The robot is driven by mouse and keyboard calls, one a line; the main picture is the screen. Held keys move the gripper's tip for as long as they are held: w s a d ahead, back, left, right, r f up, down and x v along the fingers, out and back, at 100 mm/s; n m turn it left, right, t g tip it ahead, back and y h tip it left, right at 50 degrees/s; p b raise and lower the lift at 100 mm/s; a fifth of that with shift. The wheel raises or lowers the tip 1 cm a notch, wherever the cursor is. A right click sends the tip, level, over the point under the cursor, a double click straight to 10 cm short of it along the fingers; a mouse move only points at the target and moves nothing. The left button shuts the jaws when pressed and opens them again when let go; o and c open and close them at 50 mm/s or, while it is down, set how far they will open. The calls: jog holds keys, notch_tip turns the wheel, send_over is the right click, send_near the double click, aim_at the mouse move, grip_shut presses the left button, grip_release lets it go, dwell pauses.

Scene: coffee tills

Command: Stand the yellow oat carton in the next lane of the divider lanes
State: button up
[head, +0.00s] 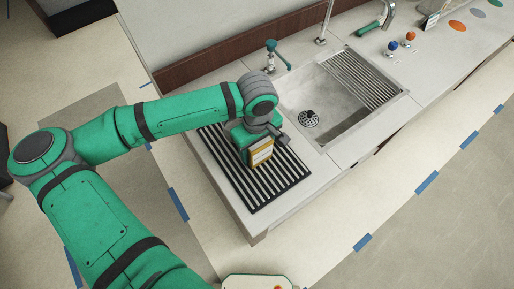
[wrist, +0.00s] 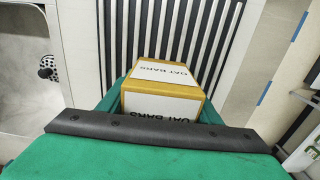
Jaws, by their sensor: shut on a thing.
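The yellow carton (head: 261,153) has white labels and shows in the head view below my wrist. In the wrist view the carton (wrist: 160,103) reads "OAT BARS". My gripper (head: 256,139) is shut on it; the green fingers sit at the carton's sides in the wrist view. The carton is over a black slatted rack (head: 281,185) with pale strips between its bars, which also shows in the wrist view (wrist: 150,32). I cannot tell whether the carton touches the rack. No divider lanes can be made out for certain apart from these slats.
A steel sink (head: 322,108) with a drain lies right of the rack. Orange (head: 410,36) and blue (head: 393,45) knobbed items stand farther right.

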jog(key=shift+f, duration=0.15)
jog(key=o, duration=1.2)
